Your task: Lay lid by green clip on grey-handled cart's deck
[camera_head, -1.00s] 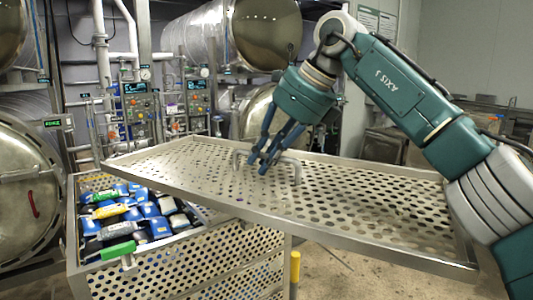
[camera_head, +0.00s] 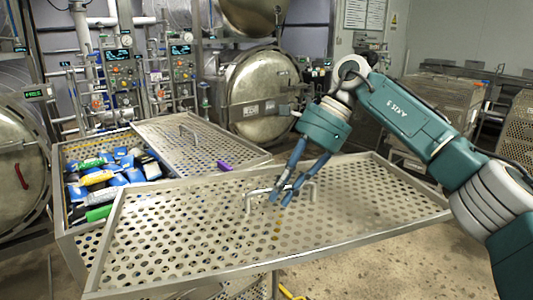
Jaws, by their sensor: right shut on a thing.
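A perforated metal lid (camera_head: 150,243) with a raised bar handle (camera_head: 314,188) fills the foreground. My right gripper (camera_head: 279,198) is shut on this handle and holds the lid in the air, roughly level. The basket holds several blue, white, yellow and green pouches (camera_head: 107,177). I cannot make out a grey-handled cart for certain. My left gripper is not in view.
A second perforated lid (camera_head: 205,150) with its own handle lies behind, with a purple clip (camera_head: 225,166) at its near edge. Round steel autoclave doors (camera_head: 262,95) and control panels (camera_head: 118,68) stand behind. A metal cart (camera_head: 445,105) stands back right. Bare floor (camera_head: 400,255) shows at the right.

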